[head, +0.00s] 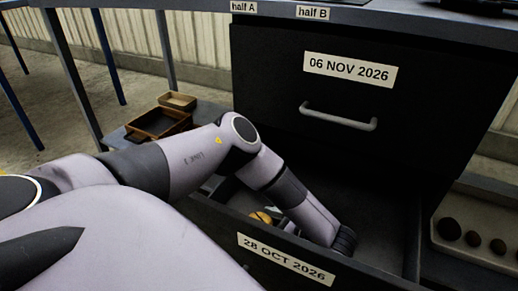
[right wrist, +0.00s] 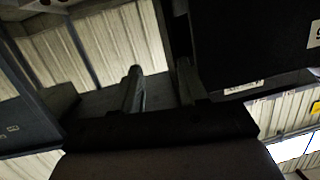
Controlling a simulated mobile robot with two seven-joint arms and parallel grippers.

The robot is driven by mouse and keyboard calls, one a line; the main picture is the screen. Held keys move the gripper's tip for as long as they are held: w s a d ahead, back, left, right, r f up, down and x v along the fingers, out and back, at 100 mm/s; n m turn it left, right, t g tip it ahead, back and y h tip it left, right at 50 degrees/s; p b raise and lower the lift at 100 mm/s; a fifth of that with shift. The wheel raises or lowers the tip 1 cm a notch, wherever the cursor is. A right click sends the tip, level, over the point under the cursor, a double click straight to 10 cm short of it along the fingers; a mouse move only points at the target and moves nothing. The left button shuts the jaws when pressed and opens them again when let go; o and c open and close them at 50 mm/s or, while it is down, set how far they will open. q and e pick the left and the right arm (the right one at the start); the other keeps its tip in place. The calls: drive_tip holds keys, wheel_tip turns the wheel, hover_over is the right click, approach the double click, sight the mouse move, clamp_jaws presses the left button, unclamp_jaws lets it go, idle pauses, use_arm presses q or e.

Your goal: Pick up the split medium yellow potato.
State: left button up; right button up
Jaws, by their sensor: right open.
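A yellow-orange potato (head: 262,217) lies in the open drawer labelled 28 OCT 2026 (head: 285,259) in the head view. It is partly hidden, and I cannot tell its size or whether it is split. My left arm comes in from the left and reaches down into this drawer. Its dark end (head: 345,242) is inside the drawer, to the right of the potato; the fingers are hidden. My right gripper (right wrist: 159,70) shows only in the right wrist view. Its two fingers are apart with nothing between them.
Above the open drawer is a shut drawer (head: 290,75) labelled 06 NOV 2026 with a bar handle (head: 338,117). A light tray (head: 480,256) with several dark and pale round items stands at right. Brown boxes (head: 158,121) sit on a low shelf at left. Labels half A and half B mark the top edge.

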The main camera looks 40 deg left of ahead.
use_arm(q)
drive_tip(key=c, duration=1.1)
drive_tip(key=shift+c, duration=0.2)
